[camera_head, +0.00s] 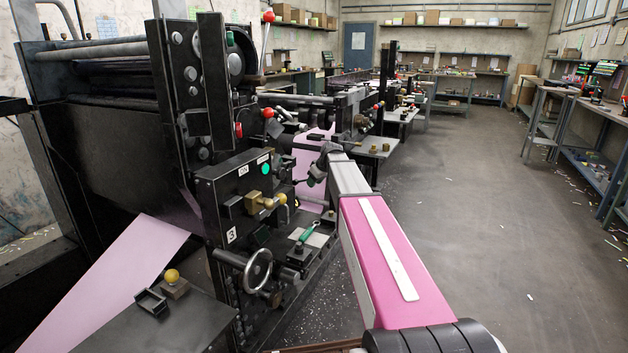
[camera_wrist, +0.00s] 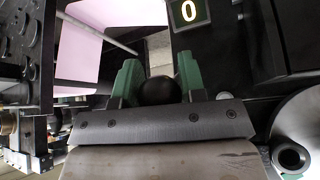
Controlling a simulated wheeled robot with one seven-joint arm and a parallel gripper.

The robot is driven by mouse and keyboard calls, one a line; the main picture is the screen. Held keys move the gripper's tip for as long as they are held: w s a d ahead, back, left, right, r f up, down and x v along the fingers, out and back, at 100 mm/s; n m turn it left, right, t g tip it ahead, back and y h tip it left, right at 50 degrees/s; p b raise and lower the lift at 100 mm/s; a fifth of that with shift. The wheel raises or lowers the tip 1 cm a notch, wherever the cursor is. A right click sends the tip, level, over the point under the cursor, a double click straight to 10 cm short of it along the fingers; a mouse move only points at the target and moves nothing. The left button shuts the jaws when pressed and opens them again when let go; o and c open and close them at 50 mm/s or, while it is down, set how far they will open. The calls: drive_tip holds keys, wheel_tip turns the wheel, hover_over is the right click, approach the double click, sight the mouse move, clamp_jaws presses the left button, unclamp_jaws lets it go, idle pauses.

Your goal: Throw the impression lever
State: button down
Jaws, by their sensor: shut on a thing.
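The machine unit marked 3 (camera_head: 232,236) stands left of my arm in the head view. My gripper (camera_wrist: 158,70) shows two green fingers in the wrist view, one on each side of a dark round knob (camera_wrist: 158,91). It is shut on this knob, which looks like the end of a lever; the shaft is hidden. A plate with a white 0 (camera_wrist: 188,12) lies just beyond the right finger. In the head view my gripper (camera_head: 318,168) is small and partly dark against the machine, and the knob cannot be made out.
A handwheel (camera_head: 257,270), a brass-coloured knob (camera_head: 266,202) and a green button (camera_head: 265,169) sit on the near machine side. Pink web (camera_head: 125,270) runs from the unit. Benches (camera_head: 600,130) line the right wall. The floor (camera_head: 480,220) between is mostly clear, with paper scraps.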

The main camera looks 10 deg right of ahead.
drive_tip(key=shift+w+a+f+t+y, duration=0.15)
drive_tip(key=shift+f+t+y, duration=0.4)
drive_tip(key=shift+f, duration=0.7)
drive_tip(key=shift+w+a+f+t+y, duration=0.1)
drive_tip(key=shift+f+t+y, duration=0.45)
drive_tip(key=shift+f, duration=0.7)
drive_tip(key=shift+w+a+f+t+y, duration=0.15)
drive_tip(key=shift+f+t+y, duration=0.15)
drive_tip(key=shift+f+y, duration=0.7)
drive_tip(key=shift+f+h, duration=0.3)
drive_tip(key=shift+a, duration=0.1)
drive_tip(key=c, duration=0.7)
unclamp_jaws()
drive_tip(key=shift+a, duration=0.1)
